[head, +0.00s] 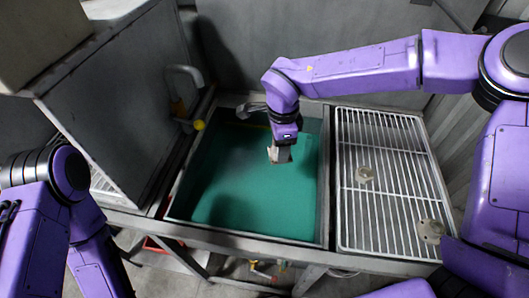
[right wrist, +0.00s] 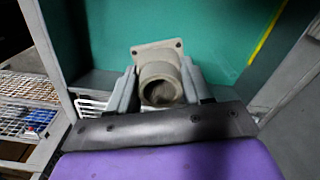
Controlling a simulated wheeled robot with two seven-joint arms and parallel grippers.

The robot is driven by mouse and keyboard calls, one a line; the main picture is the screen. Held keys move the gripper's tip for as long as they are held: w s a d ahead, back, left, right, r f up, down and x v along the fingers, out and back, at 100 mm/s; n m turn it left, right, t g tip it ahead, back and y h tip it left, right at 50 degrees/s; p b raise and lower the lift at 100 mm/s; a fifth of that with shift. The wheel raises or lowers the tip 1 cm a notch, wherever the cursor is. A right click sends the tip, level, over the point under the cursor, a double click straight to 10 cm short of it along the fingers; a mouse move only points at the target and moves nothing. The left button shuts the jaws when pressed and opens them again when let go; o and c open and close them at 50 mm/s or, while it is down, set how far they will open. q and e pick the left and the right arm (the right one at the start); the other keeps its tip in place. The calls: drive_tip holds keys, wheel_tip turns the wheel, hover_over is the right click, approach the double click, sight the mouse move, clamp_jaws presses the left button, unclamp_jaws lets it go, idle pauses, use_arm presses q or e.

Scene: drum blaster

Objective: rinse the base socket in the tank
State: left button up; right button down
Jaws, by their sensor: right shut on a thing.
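My right gripper (head: 281,155) is over the upper right part of the tank (head: 325,215), pointing down. In the right wrist view, the gripper (right wrist: 158,92) is shut on the base socket (right wrist: 158,60), a beige-grey tube with a square flange that has corner holes. The tube's round mouth faces the camera. A small pale part of the socket (head: 271,154) shows beside the fingers in the head view. The tank's inside is teal green. I cannot tell whether the socket touches liquid. My left arm is at the left edge, its gripper out of view.
A grey upright panel (head: 118,100) stands left of the tank. A curved pipe (head: 187,72) and yellow knob (head: 199,125) are near the tank's back left.

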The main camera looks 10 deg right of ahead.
drive_tip(key=a+m+b, duration=0.1)
drive_tip(key=a+m, duration=0.3)
drive_tip(key=m, duration=0.8)
drive_tip(key=f+b, duration=0.5)
drive_tip(key=f, duration=0.3)
drive_tip(key=f+b, duration=0.6)
drive_tip(key=f, duration=0.3)
drive_tip(key=f+b, duration=0.6)
drive_tip(key=f, duration=0.2)
drive_tip(key=shift+s+a+f, duration=0.2)
drive_tip(key=shift+a+f, duration=0.05)
drive_tip(key=shift+f, duration=0.1)
drive_tip(key=shift+f+b, duration=0.55)
drive_tip(key=shift+f, duration=0.4)
drive_tip(key=shift+f, duration=0.1)
drive_tip(key=shift+f+b, duration=0.4)
drive_tip(key=shift+f, duration=0.4)
drive_tip(key=shift+r, duration=0.15)
